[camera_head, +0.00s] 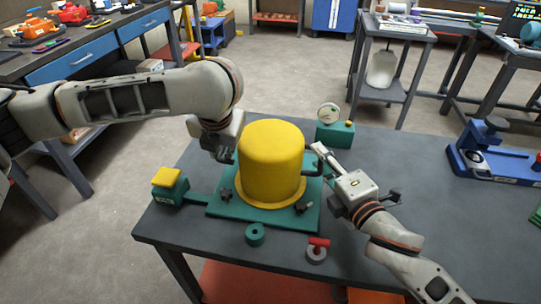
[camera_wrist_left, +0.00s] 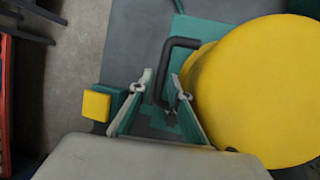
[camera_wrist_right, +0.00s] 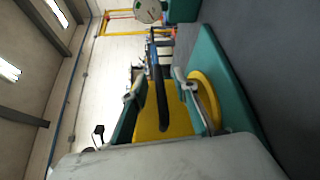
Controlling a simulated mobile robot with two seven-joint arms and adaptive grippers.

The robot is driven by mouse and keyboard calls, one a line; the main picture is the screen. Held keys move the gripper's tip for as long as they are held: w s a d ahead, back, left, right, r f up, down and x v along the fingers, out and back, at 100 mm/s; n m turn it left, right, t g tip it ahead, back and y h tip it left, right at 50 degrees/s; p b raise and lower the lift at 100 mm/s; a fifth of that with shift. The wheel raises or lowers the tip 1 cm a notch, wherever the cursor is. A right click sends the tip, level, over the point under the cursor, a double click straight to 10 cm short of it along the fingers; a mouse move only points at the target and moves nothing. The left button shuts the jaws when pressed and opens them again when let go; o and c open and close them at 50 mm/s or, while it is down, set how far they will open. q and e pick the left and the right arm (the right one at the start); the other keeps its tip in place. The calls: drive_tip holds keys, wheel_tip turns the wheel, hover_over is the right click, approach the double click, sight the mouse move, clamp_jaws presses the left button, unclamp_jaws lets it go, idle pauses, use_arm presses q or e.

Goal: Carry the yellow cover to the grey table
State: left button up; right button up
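The yellow cover (camera_head: 271,160) stands upright on a teal base plate (camera_head: 225,213) on the near dark grey table (camera_head: 395,150). It has a dark handle on each side. My left gripper (camera_head: 226,156) is at the left handle; in the left wrist view its open fingers (camera_wrist_left: 162,82) straddle that handle (camera_wrist_left: 165,58). My right gripper (camera_head: 322,160) is at the right handle; in the right wrist view its open fingers (camera_wrist_right: 156,86) lie either side of that handle (camera_wrist_right: 161,100). Whether either touches is unclear. A smaller grey table (camera_head: 403,32) stands at the back right.
A teal block with yellow top (camera_head: 167,186) is left of the cover. A gauge unit (camera_head: 334,131) stands behind, a teal ring (camera_head: 255,234) and red-handled part (camera_head: 317,250) in front. A blue vise-like fixture (camera_head: 487,155) is at right. Open floor lies behind the table.

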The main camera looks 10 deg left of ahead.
use_arm(q)
drive_tip(key=shift+f, duration=0.15)
use_arm(e)
drive_tip(key=shift+w+a, duration=0.1)
drive_tip(key=shift+w, duration=0.05)
use_arm(q)
drive_tip(key=shift+c, duration=0.4)
use_arm(e)
drive_tip(key=shift+c, duration=0.5)
use_arm(q)
clamp_jaws()
use_arm(e)
clamp_jaws()
use_arm(q)
drive_tip(key=shift+w+r, duration=0.1)
drive_tip(key=shift+r, duration=0.1)
use_arm(e)
drive_tip(key=shift+r, duration=0.2)
